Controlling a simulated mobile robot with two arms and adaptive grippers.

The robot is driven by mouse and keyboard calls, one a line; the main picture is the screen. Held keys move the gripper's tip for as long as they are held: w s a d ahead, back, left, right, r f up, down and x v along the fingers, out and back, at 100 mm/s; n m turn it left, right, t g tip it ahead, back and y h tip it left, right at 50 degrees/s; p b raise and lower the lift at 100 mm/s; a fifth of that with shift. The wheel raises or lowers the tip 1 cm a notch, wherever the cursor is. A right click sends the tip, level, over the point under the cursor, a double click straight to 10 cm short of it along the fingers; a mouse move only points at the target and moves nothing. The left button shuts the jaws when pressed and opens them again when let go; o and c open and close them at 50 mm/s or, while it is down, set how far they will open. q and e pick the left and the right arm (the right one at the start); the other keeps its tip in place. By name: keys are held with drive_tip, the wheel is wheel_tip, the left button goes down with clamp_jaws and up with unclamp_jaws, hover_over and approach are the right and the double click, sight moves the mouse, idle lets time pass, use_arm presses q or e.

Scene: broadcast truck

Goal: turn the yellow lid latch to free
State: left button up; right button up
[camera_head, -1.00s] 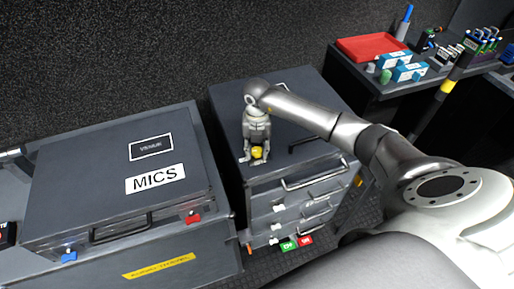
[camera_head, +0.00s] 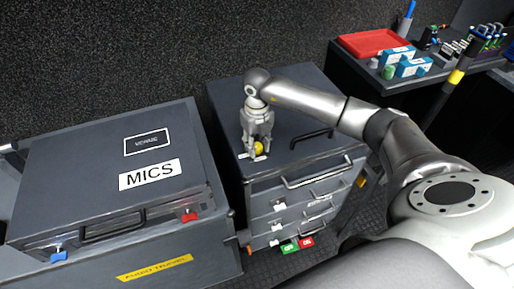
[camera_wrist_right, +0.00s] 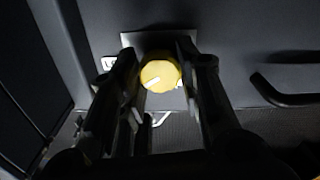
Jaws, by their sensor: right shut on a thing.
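The yellow lid latch (camera_head: 259,147) is a round knob on the front part of the top of the grey drawer case (camera_head: 290,92). It also shows in the right wrist view (camera_wrist_right: 160,75), with a white mark on its face and a pale plate (camera_wrist_right: 130,40) behind it. My right gripper (camera_head: 254,153) points down over the latch, with a finger on each side of it, shut on it. In the right wrist view the fingers (camera_wrist_right: 160,85) flank the knob. Part of the plate's lettering is hidden by a finger. My left gripper is not in view.
The MICS case (camera_head: 80,165) with blue (camera_head: 58,256) and red latches (camera_head: 189,217) stands at the left. A black handle (camera_head: 312,138) is right of the yellow latch. A bench with a red tray (camera_head: 375,43) and blue boxes (camera_head: 410,66) is at the back right.

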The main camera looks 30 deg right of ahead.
sight(257, 146)
drive_tip(key=n+b, duration=0.3)
drive_tip(key=n, duration=0.2)
drive_tip(key=shift+n+b, duration=0.3)
drive_tip(key=shift+r+n+b, duration=0.1)
drive_tip(key=shift+n+b, duration=1.05)
drive_tip(key=shift+n, duration=1.05)
drive_tip(key=shift+w, duration=0.1)
drive_tip(key=o, duration=1.1)
drive_tip(key=shift+c, duration=0.2)
wheel_tip(257, 146, up, 12)
